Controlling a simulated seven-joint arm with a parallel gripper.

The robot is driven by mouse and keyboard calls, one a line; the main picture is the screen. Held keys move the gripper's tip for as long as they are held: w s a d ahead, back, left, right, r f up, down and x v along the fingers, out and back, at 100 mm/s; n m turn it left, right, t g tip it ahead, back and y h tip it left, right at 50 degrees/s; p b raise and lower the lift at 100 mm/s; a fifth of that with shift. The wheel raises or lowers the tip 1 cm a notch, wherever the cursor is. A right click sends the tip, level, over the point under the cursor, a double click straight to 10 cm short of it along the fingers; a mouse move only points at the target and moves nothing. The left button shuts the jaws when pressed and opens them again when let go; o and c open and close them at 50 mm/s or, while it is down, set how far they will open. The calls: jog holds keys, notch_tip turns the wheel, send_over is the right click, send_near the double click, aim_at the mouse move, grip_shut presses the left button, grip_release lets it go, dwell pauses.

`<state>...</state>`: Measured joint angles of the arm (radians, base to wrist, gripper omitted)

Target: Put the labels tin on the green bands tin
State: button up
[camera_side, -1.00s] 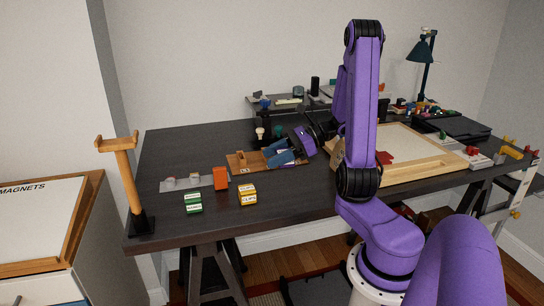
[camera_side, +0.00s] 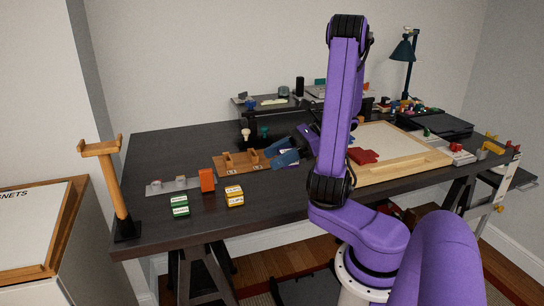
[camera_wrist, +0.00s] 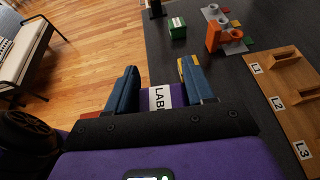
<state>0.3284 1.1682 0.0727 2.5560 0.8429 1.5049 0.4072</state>
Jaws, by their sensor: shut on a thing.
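My gripper (camera_wrist: 160,92) is shut on the labels tin (camera_wrist: 177,95), a purple tin with a white label reading "LABE", between its blue fingers in the wrist view.
A yellow tin (camera_side: 234,197) stands right of the green one, with an orange block (camera_side: 207,180) behind them. A wooden rack (camera_side: 232,165) with slots marked L1 to L3 lies near my gripper. A wooden post (camera_side: 118,195) rises at the desk's left corner.

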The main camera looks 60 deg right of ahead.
jog(key=shift+s+r, duration=0.1)
jog(key=shift+s, duration=0.05)
jog(key=w+a+r, duration=0.2)
jog(key=w+a, duration=0.5)
send_over(180, 203)
jog(key=s, duration=0.2)
jog(key=f, duration=0.1)
jog(key=shift+n+g+y, duration=0.3)
jog(key=shift+n+y, duration=0.1)
jog(key=shift+y, duration=0.1)
jog(key=shift+w+a+f, duration=0.15)
jog(key=shift+w+f, duration=0.75)
jog(key=shift+f, duration=0.7)
jog(key=shift+w+a+f, duration=0.1)
jog(key=shift+w+f, duration=0.8)
jog(key=shift+f, duration=0.7)
jog(key=shift+w+a+f, duration=0.15)
jog(key=shift+w+f, duration=0.75)
jog(key=shift+f, duration=0.7)
jog(key=shift+f, duration=0.1)
jog(key=o, duration=1)
jog(key=shift+o, duration=0.2)
